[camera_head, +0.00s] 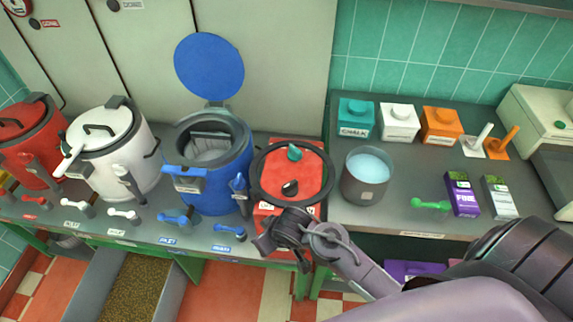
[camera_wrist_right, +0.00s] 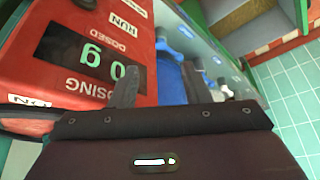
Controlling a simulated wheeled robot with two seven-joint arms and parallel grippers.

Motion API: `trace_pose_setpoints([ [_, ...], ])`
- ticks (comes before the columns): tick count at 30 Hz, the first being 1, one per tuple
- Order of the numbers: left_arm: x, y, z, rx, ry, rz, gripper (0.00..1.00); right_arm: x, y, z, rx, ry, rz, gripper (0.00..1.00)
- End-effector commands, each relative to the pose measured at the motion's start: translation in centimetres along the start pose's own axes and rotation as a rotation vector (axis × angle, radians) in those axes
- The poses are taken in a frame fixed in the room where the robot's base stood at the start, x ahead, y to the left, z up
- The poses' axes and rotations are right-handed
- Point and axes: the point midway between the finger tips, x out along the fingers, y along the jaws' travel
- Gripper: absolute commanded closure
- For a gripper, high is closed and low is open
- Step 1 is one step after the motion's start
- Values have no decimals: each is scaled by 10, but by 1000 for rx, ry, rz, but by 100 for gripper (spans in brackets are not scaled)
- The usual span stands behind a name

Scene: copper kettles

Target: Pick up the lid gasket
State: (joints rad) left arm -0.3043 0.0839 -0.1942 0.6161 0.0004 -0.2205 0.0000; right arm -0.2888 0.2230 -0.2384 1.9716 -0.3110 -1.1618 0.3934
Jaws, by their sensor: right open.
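A dark ring (camera_head: 327,186) lies around the red top of the dosing unit (camera_head: 281,171); it looks like the lid gasket, but I cannot tell for certain. A teal piece and a dark knob sit inside the ring. My right gripper (camera_head: 281,254) is in front of the dosing unit, just below the ring in the head view. In the right wrist view its two fingers (camera_wrist_right: 160,70) are apart with nothing held between them. That view shows the unit's red front (camera_wrist_right: 25,75) with its display close by on the left. My left gripper is not in view.
A blue kettle (camera_head: 222,187) with its blue lid (camera_head: 208,66) raised stands left of the dosing unit. White (camera_head: 135,171) and red kettles stand farther left. A grey pot (camera_head: 366,190) of pale blue contents stands close on the right. Coloured tubs and boxes occupy the right counter (camera_head: 400,221).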

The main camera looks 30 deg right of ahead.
Motion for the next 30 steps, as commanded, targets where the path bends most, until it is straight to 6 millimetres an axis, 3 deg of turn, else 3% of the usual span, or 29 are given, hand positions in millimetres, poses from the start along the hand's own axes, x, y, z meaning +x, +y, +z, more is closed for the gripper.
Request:
trace_pose_setpoints([
  [1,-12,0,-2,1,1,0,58,-28,-4,-24,-16,34,2,57],
  [3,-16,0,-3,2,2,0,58,-43,-10,-46,-37,73,-5,57],
  [9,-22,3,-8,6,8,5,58,-56,-29,-93,-93,144,-59,57],
  [13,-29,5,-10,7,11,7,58,-65,-29,-115,-120,139,-88,57],
  [18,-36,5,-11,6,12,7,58,-79,2,-126,-105,50,-65,57],
  [24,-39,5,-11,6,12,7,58,-92,39,-124,-47,-44,-5,57],
  [30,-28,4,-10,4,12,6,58,-74,44,-120,-29,-63,5,57],
])
